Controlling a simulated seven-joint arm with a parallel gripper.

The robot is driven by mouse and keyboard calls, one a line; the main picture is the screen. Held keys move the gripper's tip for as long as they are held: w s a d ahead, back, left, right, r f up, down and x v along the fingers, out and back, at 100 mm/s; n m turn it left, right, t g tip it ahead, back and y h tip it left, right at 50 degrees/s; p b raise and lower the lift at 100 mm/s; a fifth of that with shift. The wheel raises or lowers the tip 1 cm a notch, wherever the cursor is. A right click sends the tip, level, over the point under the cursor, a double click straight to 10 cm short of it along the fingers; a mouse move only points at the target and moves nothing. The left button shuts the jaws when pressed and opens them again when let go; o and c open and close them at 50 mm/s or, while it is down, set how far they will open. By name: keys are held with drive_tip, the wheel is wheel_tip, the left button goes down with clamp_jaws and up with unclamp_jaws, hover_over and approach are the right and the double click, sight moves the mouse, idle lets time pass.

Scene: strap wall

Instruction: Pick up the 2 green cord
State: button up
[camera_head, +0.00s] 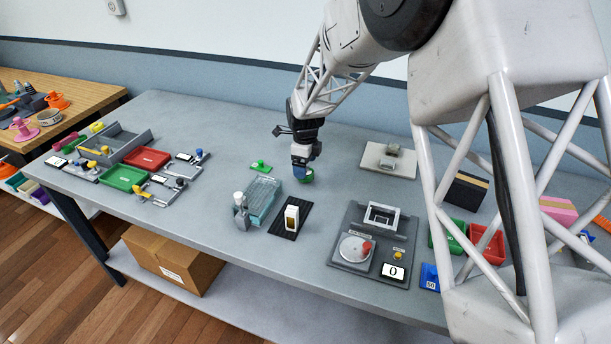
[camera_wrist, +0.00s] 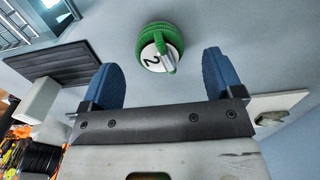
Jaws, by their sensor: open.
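The green cord (camera_wrist: 172,36) is a coiled green roll with a white round label marked 2. In the wrist view it lies on the grey table just beyond and between the two blue fingertips. My gripper (camera_wrist: 163,75) is open and empty, its fingers apart on either side of the cord's line. In the head view my gripper (camera_head: 303,168) points down over the table's middle. A bit of the green cord (camera_head: 308,179) shows right below the fingers. Most of the cord is hidden by my gripper there.
A clear teal box (camera_head: 262,196) and a black mat (camera_head: 283,226) with a white block stand at left front. A small green piece (camera_head: 260,167) lies to the left. A beige plate (camera_head: 375,160) with grey parts is at right. A grey scale-like station (camera_head: 352,216) is at front right.

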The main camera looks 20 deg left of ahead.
drive_tip(key=shift+d+f, duration=0.1)
drive_tip(key=shift+f, duration=1.85)
drive_tip(key=c, duration=1)
drive_tip(key=shift+r, duration=0.1)
drive_tip(key=shift+r, duration=0.8)
drive_tip(key=shift+s+r, duration=0.15)
drive_tip(key=shift+r, duration=0.8)
drive_tip(key=s+d, duration=0.3)
drive_tip(key=s, duration=0.1)
drive_tip(key=s+d+r, duration=0.1)
drive_tip(key=s+d, duration=0.2)
drive_tip(key=s, duration=0.1)
drive_tip(key=s+d, duration=0.3)
drive_tip(key=s, duration=0.2)
drive_tip(key=shift+r, duration=0.15)
